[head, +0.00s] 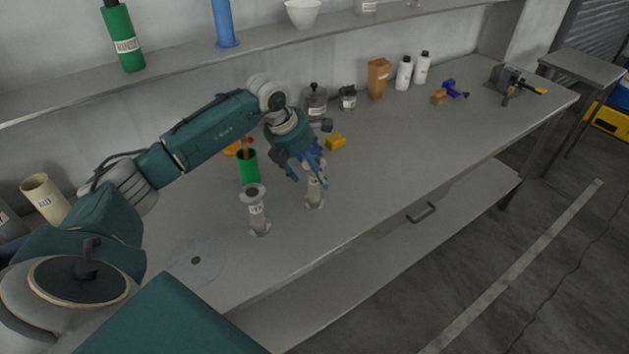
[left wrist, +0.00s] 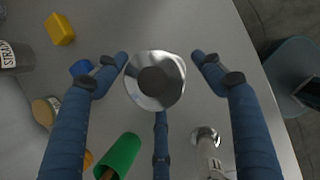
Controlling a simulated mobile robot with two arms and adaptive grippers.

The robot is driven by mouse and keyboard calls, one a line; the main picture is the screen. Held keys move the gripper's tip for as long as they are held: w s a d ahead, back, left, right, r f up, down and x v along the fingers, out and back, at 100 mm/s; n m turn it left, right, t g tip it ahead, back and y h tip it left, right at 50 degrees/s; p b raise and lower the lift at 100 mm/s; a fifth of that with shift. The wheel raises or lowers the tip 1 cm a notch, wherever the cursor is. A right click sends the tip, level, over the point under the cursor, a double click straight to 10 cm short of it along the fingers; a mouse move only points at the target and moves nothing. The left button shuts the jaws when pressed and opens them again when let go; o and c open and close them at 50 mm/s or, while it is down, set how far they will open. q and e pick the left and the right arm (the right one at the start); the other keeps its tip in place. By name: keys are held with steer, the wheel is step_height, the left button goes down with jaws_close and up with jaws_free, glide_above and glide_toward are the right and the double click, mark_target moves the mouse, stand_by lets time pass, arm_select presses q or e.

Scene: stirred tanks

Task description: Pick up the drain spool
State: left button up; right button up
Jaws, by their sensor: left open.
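Two pale metal spools with flanged ends and labels stand upright on the workbench (head: 380,170). One spool (head: 315,193) is under my left gripper (head: 308,168). The other spool (head: 257,212) stands to its left. The labels are too small to read, so I cannot tell which is the drain spool. In the left wrist view the nearer spool's shiny round flange (left wrist: 171,96) lies between the open fingers of my left gripper (left wrist: 160,57), with gaps on both sides. The other spool (left wrist: 208,150) shows at the lower right. My right gripper is not in view.
A green cup (head: 249,168) stands left of the gripper, close behind the spools. A yellow block (head: 336,142) and a lidded jar (head: 315,101) are behind. White bottles (head: 403,73) stand farther back. The bench's front edge is close; its right-hand middle is clear.

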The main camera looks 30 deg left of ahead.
arm_select(q)
steer(key=shift+w+d+f, duration=0.1)
steer(key=shift+w+f, duration=0.1)
steer(key=shift+f, duration=0.3)
steer(key=shift+w+f, duration=0.2)
steer(key=shift+f, duration=0.25)
steer(key=c, duration=0.4)
steer(key=shift+s+d, duration=0.1)
steer(key=c, duration=0.8)
steer(key=shift+c, duration=1.3)
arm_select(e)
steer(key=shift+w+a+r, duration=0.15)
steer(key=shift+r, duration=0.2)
